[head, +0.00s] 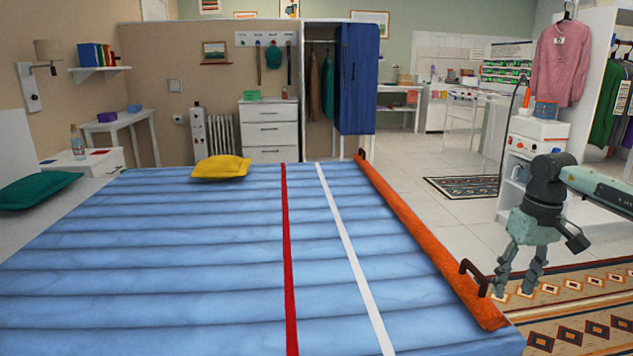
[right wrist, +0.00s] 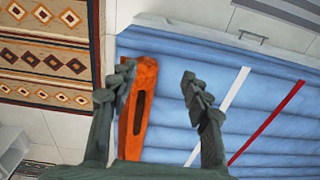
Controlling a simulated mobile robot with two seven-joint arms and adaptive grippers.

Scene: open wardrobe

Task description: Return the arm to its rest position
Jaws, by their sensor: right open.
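My right arm comes in from the right in the head view. Its right gripper (head: 516,284) hangs pointing down beside the bed's right edge, near the dark handle (head: 475,270) at the near end of the orange rail (head: 425,235). In the right wrist view the gripper (right wrist: 158,82) has its two fingers well apart. The orange rail (right wrist: 139,115), with a dark slot in it, shows beside the left finger; I cannot tell whether they touch. No object is held. My left gripper is not in view.
The blue bed (head: 190,270) fills the near left, with a yellow pillow (head: 220,167) on it. A patterned rug (head: 590,310) lies below the gripper. A white cabinet (head: 535,140) stands behind the arm. Tiled floor (head: 430,215) is clear between bed and cabinet.

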